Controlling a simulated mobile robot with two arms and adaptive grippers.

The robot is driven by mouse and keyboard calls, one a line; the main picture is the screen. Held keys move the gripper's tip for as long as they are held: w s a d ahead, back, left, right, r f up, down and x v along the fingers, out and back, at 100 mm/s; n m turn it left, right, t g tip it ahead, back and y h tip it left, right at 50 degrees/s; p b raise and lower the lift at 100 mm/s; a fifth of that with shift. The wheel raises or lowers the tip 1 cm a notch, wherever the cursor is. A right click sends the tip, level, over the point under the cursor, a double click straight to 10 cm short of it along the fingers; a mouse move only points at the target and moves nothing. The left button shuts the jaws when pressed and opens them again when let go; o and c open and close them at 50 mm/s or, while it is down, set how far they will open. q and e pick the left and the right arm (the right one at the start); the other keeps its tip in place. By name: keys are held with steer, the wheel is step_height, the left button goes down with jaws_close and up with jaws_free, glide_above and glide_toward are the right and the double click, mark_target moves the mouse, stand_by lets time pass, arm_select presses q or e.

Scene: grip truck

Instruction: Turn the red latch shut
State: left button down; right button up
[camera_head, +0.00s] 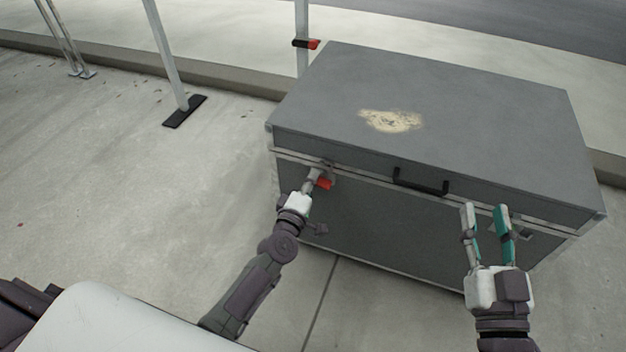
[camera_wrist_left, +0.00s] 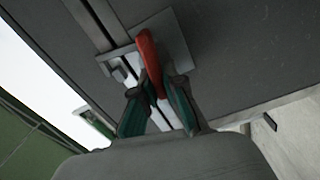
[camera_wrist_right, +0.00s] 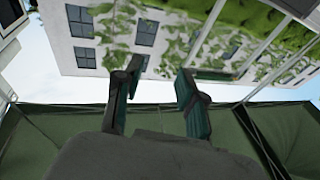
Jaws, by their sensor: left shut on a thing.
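The red latch (camera_head: 324,183) is on the front face of a large grey case (camera_head: 440,95), left of the handle and just below the lid seam. In the left wrist view the red latch (camera_wrist_left: 150,62) lies against a metal plate (camera_wrist_left: 172,38), and its lower end is between the fingers. My left gripper (camera_head: 314,180), also in the left wrist view (camera_wrist_left: 158,98), is shut on the red latch. My right gripper (camera_head: 484,207) is open and empty in front of the right part of the case. It also shows open in the right wrist view (camera_wrist_right: 156,80).
The case's lid is down, with a black handle (camera_head: 420,182) on its front. A second metal latch plate (camera_head: 524,232) sits behind my right gripper. Metal posts (camera_head: 168,58) stand behind and left. Concrete floor (camera_head: 130,200) left of the case is clear.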

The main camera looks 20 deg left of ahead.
arm_select(q)
steer(key=shift+f+n, duration=0.25)
steer(key=shift+n, duration=0.85)
arm_select(e)
steer(key=shift+s+a+r+t+y, duration=0.1)
steer(key=shift+s+r+t+y, duration=0.1)
steer(key=shift+r+t, duration=0.35)
steer(key=shift+s+r+t+y, duration=0.15)
steer(key=shift+r+t+y, duration=0.1)
steer(key=shift+r, duration=0.5)
arm_select(q)
steer(key=c, duration=1.2)
jaws_free()
steer(key=shift+c, duration=0.2)
steer(key=shift+s, duration=0.1)
steer(key=s, duration=1.2)
steer(key=shift+a, duration=0.25)
steer(key=shift+w+r, duration=0.1)
